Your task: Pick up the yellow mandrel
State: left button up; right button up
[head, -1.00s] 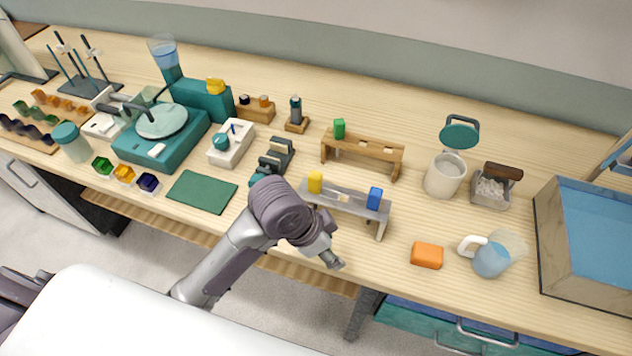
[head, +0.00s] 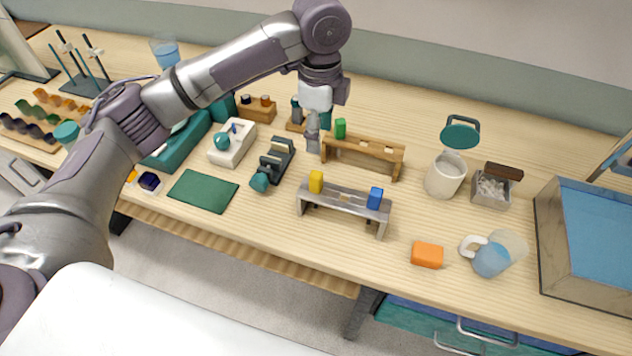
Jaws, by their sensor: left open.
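The yellow mandrel (head: 316,182) is a small upright yellow block at the left end of the grey rack (head: 345,201). A blue block (head: 374,198) stands at the right end of that rack. My left gripper (head: 313,145) points down, open and empty, behind the yellow mandrel and apart from it in the picture. It is just left of the green block (head: 340,128) on the wooden rack (head: 385,152). The fingers are small here and their gap is hard to see. My right gripper is out of view.
A dark stand with a teal knob (head: 260,181) is left of the grey rack, beside a green mat (head: 203,191). My left arm covers much of the left bench.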

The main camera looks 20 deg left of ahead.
aim_at(316, 174)
pick_arm(q)
notch_tip(316, 174, down, 7)
jog(key=shift+f+p, duration=0.1)
jog(key=shift+p, duration=0.45)
jog(key=f, duration=0.1)
jog(key=f+p, duration=0.1)
jog(key=f, duration=0.1)
jog(key=s+f+p, duration=0.1)
jog(key=shift+a+f, duration=0.25)
jog(key=shift+f, duration=0.5)
grip_shut()
